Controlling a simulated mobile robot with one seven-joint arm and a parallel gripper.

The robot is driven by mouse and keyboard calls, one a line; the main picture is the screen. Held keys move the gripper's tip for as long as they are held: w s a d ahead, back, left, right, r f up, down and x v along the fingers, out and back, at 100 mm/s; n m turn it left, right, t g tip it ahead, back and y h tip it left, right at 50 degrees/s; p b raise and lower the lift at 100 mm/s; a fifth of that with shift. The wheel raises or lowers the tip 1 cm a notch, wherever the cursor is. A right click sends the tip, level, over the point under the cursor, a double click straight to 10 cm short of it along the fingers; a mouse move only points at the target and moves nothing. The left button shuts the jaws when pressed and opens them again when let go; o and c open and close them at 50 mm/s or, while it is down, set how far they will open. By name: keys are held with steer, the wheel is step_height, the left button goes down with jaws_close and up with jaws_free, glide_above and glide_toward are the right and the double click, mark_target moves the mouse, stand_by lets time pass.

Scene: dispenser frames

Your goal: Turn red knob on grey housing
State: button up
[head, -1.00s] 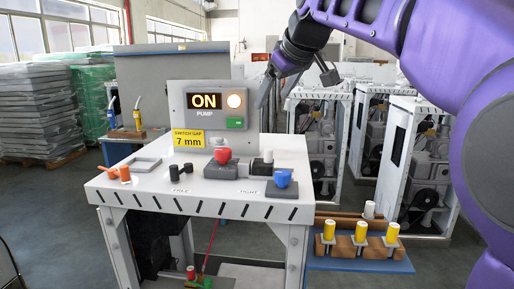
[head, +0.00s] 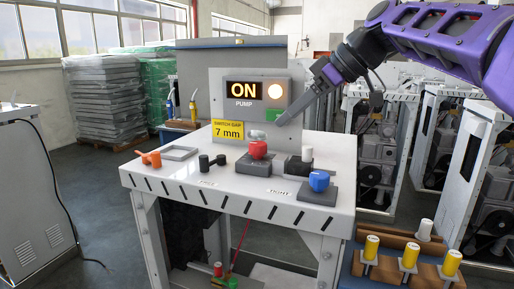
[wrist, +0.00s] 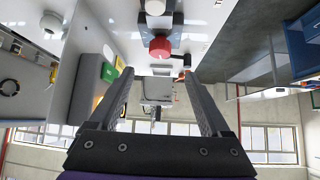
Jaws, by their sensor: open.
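The red knob (head: 259,149) sits on top of a low grey housing (head: 252,166) on the white table, in front of the pump panel. In the wrist view the red knob (wrist: 160,48) shows beyond the fingertips, in line with the gap between them. My gripper (head: 283,119) is open and empty. It slants down from the upper right, its tips above and right of the red knob and in front of the panel's lower right corner. In the wrist view my gripper's two fingers (wrist: 156,76) stand apart. They do not appear to touch the knob.
The panel (head: 240,108) reads ON, PUMP, with a lit lamp and green button. A yellow sign (head: 228,131) reads 7 mm. A blue knob (head: 319,181) stands right of the red one.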

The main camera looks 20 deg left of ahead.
mark_target(258, 144)
steer(key=b+x, duration=0.1)
steer(key=x, duration=1.1)
steer(key=shift+c, duration=0.2)
jaws_close()
steer(key=shift+f+m+t+b, duration=0.1)
steer(key=shift+m+t+b, duration=0.6)
steer(key=shift+m+b, duration=0.15)
steer(key=shift+r+m+t+h, duration=0.2)
steer(key=shift+m+t+h, duration=0.4)
steer(key=shift+m, duration=0.45)
steer(key=shift+m+t, duration=0.5)
steer(key=shift+m, duration=0.2)
steer(key=shift+o, duration=0.2)
jaws_free()
